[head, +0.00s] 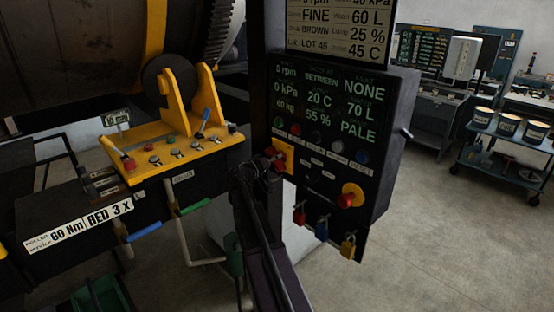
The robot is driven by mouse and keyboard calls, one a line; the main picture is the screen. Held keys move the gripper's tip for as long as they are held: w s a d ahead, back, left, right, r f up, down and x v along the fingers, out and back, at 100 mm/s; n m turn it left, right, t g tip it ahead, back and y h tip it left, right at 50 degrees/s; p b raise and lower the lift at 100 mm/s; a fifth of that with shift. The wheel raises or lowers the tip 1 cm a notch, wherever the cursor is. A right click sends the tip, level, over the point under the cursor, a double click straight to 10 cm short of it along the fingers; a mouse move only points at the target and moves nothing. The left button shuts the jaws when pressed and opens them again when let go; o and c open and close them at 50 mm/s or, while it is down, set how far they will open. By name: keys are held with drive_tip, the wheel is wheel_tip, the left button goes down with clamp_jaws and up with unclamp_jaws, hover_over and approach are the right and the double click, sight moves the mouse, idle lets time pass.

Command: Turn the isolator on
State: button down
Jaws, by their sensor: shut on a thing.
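The isolator's yellow plate (288,149) is on the left side of the dark control panel's front. A red handle (278,164) sits on it, partly hidden by my gripper (269,161). My gripper comes up from below and is shut on the red handle. The fingers are dark and small here, and the handle's exact angle is hard to tell.
The control panel (330,172) has lit readouts and a row of buttons. A red knob (346,200) on a yellow collar sits at its lower right. Red (299,216), blue (321,231) and yellow padlocks (348,246) hang below. A yellow lever console (180,150) stands left; open floor lies right.

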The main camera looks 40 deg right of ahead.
drive_tip(key=shift+n, duration=0.3)
drive_tip(key=n, duration=1.3)
drive_tip(key=shift+f+n, duration=0.1)
drive_tip(key=shift+n, duration=2)
drive_tip(key=shift+c, duration=2.2)
unclamp_jaws()
